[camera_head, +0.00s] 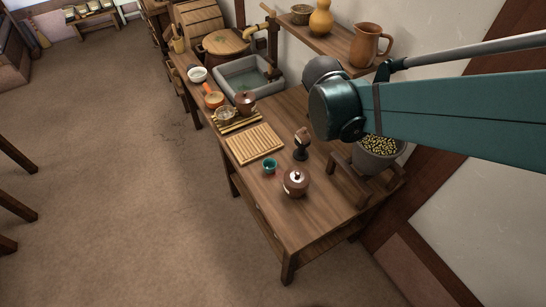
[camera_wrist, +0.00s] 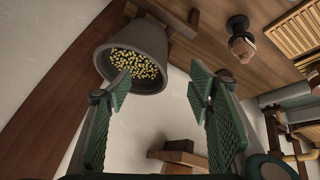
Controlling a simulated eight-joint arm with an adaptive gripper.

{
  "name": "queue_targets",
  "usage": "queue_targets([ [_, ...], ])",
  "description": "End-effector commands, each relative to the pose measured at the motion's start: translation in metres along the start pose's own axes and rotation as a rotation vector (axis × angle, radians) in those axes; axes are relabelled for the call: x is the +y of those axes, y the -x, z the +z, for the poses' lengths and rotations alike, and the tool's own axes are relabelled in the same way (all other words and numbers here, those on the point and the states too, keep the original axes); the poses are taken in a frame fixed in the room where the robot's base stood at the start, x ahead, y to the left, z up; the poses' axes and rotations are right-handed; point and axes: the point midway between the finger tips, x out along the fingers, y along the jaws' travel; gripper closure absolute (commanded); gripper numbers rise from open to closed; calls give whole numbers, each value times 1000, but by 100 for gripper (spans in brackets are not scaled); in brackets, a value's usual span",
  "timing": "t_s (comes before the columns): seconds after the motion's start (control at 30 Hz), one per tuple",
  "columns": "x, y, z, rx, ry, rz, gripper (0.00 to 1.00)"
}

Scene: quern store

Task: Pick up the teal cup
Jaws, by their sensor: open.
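The small teal cup (camera_head: 269,166) stands on the wooden table (camera_head: 325,207), between the slatted mat and a brown lidded pot. It does not show in the wrist view. My gripper (camera_wrist: 160,90) shows in the wrist view with its two green textured fingers spread apart and nothing between them. It is well away from the cup, near a grey pot of yellow pieces. In the head view my teal arm reaches in from the right, and my gripper cannot be made out there.
A brown lidded pot (camera_head: 296,182) stands just right of the cup. A slatted mat (camera_head: 255,144) lies behind it, and a dark stand with a brown top (camera_head: 301,146) is to its right. The grey pot (camera_wrist: 137,52) is by the wall. Bare tabletop lies in front.

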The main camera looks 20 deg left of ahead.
Motion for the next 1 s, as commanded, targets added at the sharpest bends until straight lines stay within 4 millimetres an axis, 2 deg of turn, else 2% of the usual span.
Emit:
queue_targets([
  [0.03, -11, -5, 1, 6, -4, 10, 48],
  [0.57, -106, -42, 18, 94, -96, 114, 48],
  [1.0, -187, -71, 53, 202, -193, 178, 48],
])
